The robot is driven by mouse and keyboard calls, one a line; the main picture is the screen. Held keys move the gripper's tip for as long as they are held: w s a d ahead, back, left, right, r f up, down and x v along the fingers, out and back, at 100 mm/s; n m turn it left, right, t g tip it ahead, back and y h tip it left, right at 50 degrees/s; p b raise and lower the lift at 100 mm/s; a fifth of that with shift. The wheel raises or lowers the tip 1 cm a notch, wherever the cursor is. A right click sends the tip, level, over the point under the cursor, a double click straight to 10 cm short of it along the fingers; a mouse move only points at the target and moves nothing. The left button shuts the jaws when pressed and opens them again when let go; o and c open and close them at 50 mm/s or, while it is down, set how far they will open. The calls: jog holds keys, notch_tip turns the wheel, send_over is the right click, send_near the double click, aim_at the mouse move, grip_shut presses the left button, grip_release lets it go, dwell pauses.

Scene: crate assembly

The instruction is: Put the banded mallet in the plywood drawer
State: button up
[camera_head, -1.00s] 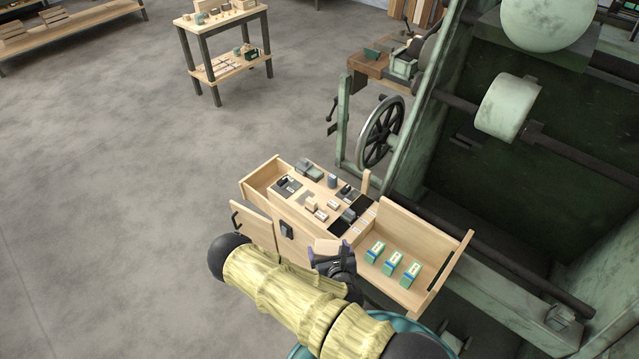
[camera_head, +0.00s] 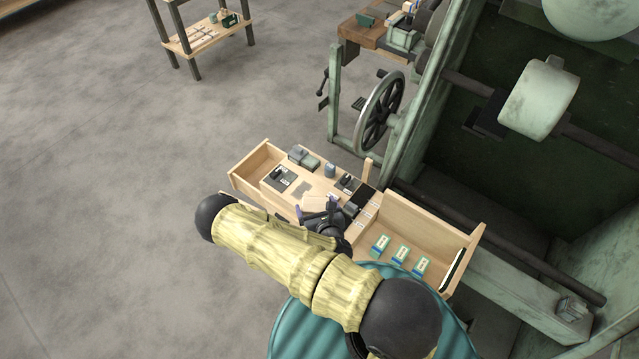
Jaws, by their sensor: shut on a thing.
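My gripper (camera_head: 317,210) is shut over the work top of the wooden unit, its dark fingers with purple parts showing. It holds a small pale wooden piece (camera_head: 315,203), which I take for the banded mallet; it is mostly hidden and no bands can be made out. A light plywood drawer (camera_head: 462,248) stands open at the right, right of my gripper, with several green and blue boxes in its near part and bare floor beyond them. Another open plywood compartment (camera_head: 247,160) is at the far left end of the unit. I cannot tell which one the task means.
The work top (camera_head: 312,186) carries grey blocks, dark trays and a blue-grey cylinder (camera_head: 330,170). A short wooden post (camera_head: 368,170) rises at its back. The green machine with a handwheel (camera_head: 378,118) stands behind. Open floor lies left.

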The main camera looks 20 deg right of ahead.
jog(key=shift+w, duration=0.25)
jog(key=shift+w+f+b, duration=0.1)
jog(key=shift+w+b, duration=0.45)
jog(key=shift+b, duration=0.05)
jog(key=w+r+m+g+h+b, duration=0.2)
jog(key=w+m+h+b, duration=0.4)
jog(key=w+b, duration=0.9)
jog(key=shift+w+r+h+b, duration=0.3)
jog(key=shift+h+b, duration=0.3)
jog(key=shift+b, duration=0.5)
jog(key=shift+f, duration=3.15)
jog(key=shift+b, duration=0.3)
